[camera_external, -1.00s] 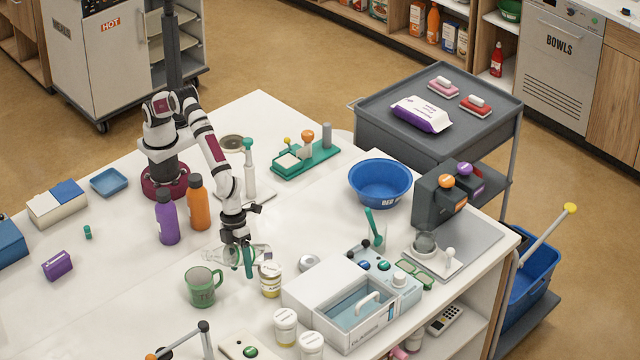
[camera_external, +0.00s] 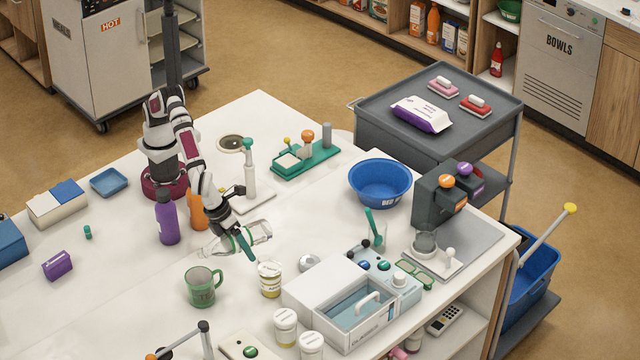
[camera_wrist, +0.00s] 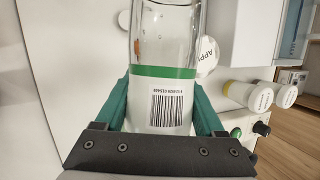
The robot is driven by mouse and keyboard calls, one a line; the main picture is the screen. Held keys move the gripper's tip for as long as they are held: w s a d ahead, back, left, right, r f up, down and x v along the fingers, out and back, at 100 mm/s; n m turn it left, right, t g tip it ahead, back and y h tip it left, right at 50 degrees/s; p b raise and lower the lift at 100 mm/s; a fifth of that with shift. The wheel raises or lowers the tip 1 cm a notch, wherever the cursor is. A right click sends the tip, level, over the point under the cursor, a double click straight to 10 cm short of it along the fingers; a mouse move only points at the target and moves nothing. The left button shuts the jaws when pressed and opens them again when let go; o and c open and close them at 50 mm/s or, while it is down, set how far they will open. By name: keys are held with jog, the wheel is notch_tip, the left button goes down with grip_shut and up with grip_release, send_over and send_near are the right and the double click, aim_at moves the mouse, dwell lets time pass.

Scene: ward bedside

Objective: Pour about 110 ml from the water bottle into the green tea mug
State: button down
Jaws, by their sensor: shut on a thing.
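The water bottle (camera_external: 222,243) is clear with a green band and lies nearly on its side in my gripper (camera_external: 246,242). In the wrist view, the bottle (camera_wrist: 166,50) runs up between the two green fingers of my gripper (camera_wrist: 160,105), which are shut on its sides near the barcode label. Its far end is cut off by the top of that view. The green tea mug (camera_external: 201,288) is see-through and stands upright on the table, in front of and a little left of the bottle. The water level cannot be made out.
A jar with a white lid (camera_external: 269,279) stands right of the mug. A purple bottle (camera_external: 167,217) and an orange bottle (camera_external: 198,212) stand behind, near my arm. A white bin (camera_external: 340,300) is at right.

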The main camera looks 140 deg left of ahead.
jog(key=shift+f+y, duration=0.3)
jog(key=shift+y, duration=0.1)
jog(key=shift+w+a+r+y+p, duration=0.15)
jog(key=shift+a+y+p, duration=0.35)
jog(key=shift+a, duration=0.45)
dwell(0.5)
jog(key=shift+y+p, duration=0.4)
jog(key=shift+p, duration=0.2)
dwell(1.3)
jog(key=shift+a+h, duration=0.25)
jog(key=shift+h, duration=0.35)
jog(key=shift+d+r+h, duration=0.15)
jog(key=shift+r+h, duration=0.5)
jog(key=shift+h, duration=0.55)
jog(key=shift+d+f+h, duration=0.1)
jog(key=shift+f+h, duration=0.2)
jog(key=shift+h, duration=0.5)
jog(key=shift+f, duration=0.2)
